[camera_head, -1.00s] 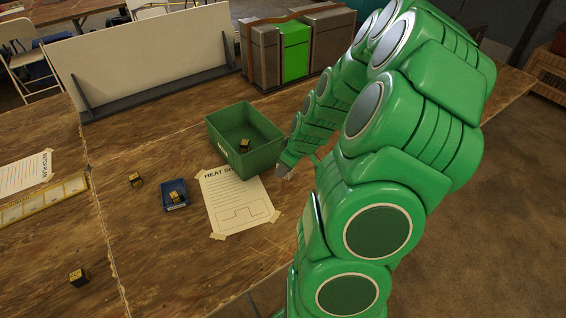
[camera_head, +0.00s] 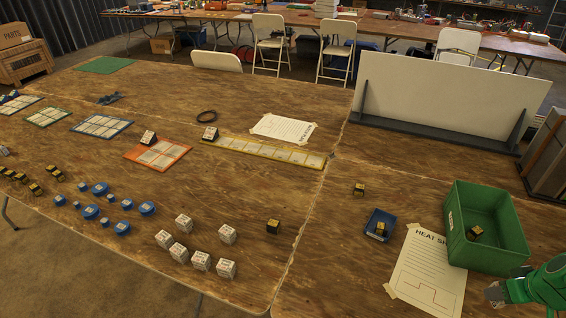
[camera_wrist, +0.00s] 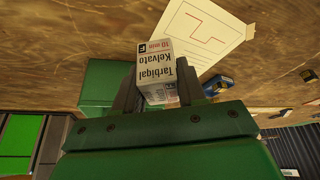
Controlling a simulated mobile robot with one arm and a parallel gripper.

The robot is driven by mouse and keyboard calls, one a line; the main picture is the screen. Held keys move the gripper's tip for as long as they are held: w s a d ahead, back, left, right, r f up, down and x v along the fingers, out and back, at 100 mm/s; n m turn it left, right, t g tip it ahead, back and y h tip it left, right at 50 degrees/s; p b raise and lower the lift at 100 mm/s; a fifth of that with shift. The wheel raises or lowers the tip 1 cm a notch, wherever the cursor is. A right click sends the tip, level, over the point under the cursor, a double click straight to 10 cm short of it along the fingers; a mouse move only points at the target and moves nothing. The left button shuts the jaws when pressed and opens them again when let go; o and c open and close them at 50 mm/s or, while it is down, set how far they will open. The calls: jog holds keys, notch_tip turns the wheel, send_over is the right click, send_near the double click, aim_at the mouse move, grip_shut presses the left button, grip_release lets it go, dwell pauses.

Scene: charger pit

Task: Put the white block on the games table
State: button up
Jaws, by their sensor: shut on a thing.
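My gripper (camera_wrist: 158,92) is shut on a white block (camera_wrist: 158,62) with printed black lettering and a red mark, held up between its two fingers. In the head view, my gripper (camera_head: 494,294) shows at the lower right, just in front of the green bin, and the block in it cannot be made out. Several similar white printed blocks (camera_head: 184,223) stand near the front edge of the left wooden table (camera_head: 270,85). Coloured grid mats lie on that table, including an orange one (camera_head: 157,154) and a yellow strip (camera_head: 265,150). Which table is the games table is not labelled.
The green bin (camera_head: 487,250) holds a small black-and-yellow block, and a blue tray (camera_head: 380,223) holds another. A taped sheet (camera_head: 430,275) lies beside the bin. Blue discs (camera_head: 147,208) crowd the left front. A white panel (camera_head: 445,100) stands at back right.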

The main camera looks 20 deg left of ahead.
jog(key=w+a+n+g+y, duration=0.1)
jog(key=w+a+n, duration=0.15)
jog(key=a, duration=1.05)
jog(key=w+a+n, duration=0.2)
jog(key=w+a, duration=0.2)
jog(key=a, duration=0.8)
jog(key=w+a+n+g+y, duration=0.1)
jog(key=w+a+n, duration=0.25)
jog(key=a, duration=0.95)
jog(key=s+a+n+g, duration=0.1)
jog(key=s+a+n, duration=0.1)
jog(key=s+a, duration=0.65)
jog(key=s+a+n, duration=0.1)
jog(key=s+a, duration=0.3)
jog(key=a, duration=1)
jog(key=s+a+n+g, duration=0.15)
jog(key=s+a, duration=0.45)
jog(key=a, duration=0.6)
send_near(201, 235)
jog(key=shift+s+a+f+n+t+y, duration=0.25)
jog(key=shift+s+f+n+y, duration=0.15)
jog(key=shift+s, duration=0.3)
jog(key=shift+w+a+f, duration=0.2)
jog(key=shift+a+f, duration=0.05)
jog(key=shift+f, duration=0.15)
jog(key=shift+w+a+f, duration=0.2)
jog(key=shift+a+f, duration=0.05)
jog(key=shift+f, duration=1.7)
